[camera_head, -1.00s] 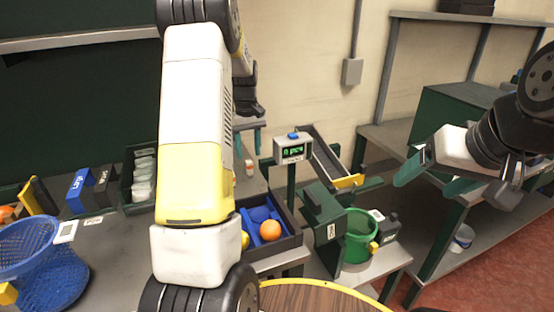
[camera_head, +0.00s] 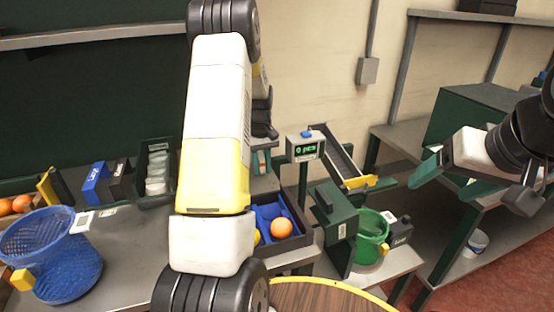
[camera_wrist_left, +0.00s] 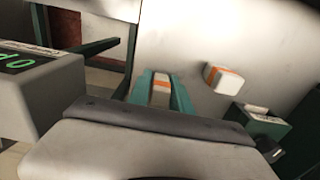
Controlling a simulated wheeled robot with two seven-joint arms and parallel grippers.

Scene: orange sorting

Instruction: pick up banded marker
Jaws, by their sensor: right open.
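My left gripper (camera_head: 261,164) is low behind my own left arm in the head view. In the left wrist view its two green fingers (camera_wrist_left: 161,92) stand on either side of a white marker with an orange band (camera_wrist_left: 161,86). I cannot tell whether they press on it. A second white block with an orange band (camera_wrist_left: 223,79) lies to the right, apart from the fingers. My right gripper (camera_head: 452,182) is open and empty at the right of the head view.
The scale display (camera_head: 305,147) stands close beside the left gripper and shows at the wrist view's left edge (camera_wrist_left: 40,80). A dark tray (camera_head: 296,238) holds an orange (camera_head: 282,228). A blue basket (camera_head: 60,262) and a green bucket (camera_head: 370,238) stand farther out.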

